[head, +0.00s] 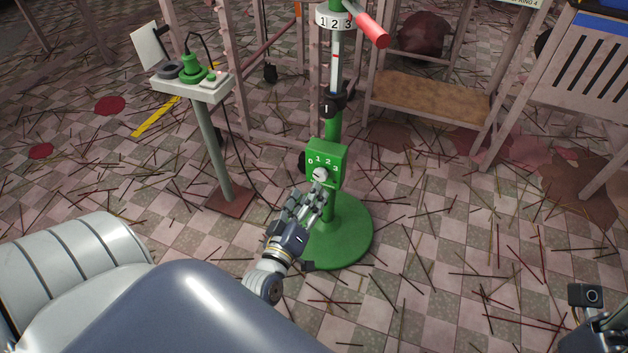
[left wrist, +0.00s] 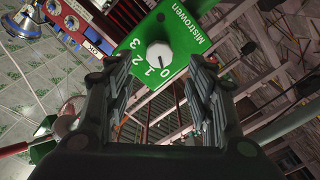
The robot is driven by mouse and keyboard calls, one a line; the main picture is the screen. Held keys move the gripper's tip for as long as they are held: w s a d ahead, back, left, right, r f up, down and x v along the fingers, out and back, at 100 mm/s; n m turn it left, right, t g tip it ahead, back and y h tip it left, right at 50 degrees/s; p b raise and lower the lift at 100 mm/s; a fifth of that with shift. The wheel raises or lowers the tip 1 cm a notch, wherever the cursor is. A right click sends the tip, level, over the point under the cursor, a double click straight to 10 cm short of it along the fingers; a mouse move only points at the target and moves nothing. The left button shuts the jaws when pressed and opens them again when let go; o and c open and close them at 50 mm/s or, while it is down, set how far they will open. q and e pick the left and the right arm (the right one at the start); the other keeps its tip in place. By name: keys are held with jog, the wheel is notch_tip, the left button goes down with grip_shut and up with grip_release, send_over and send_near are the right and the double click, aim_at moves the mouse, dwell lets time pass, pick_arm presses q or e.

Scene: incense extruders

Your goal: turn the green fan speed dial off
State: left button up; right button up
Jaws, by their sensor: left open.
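The white fan speed dial (head: 320,174) is on the front of a green box (head: 341,152) marked 0 to 3, on a green stand with a round base. It also shows in the left wrist view (left wrist: 160,55), where its dark mark appears to point near 1; I cannot be sure. My left gripper (head: 316,190) is open just below and in front of the dial. In the left wrist view its fingers (left wrist: 158,82) stand either side below the dial, with nothing between them. Whether they touch it is unclear. Part of my right arm (head: 595,325) shows at the lower right edge.
A small stand (head: 200,90) with green items and a hanging cable is left of the fan stand. A red handle (head: 371,30) sticks out above. A wooden rack (head: 425,98) is behind.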

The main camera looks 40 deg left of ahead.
pick_arm(q)
jog(key=v, duration=0.5)
jog(key=shift+s+d, duration=0.1)
jog(key=shift+s, duration=0.3)
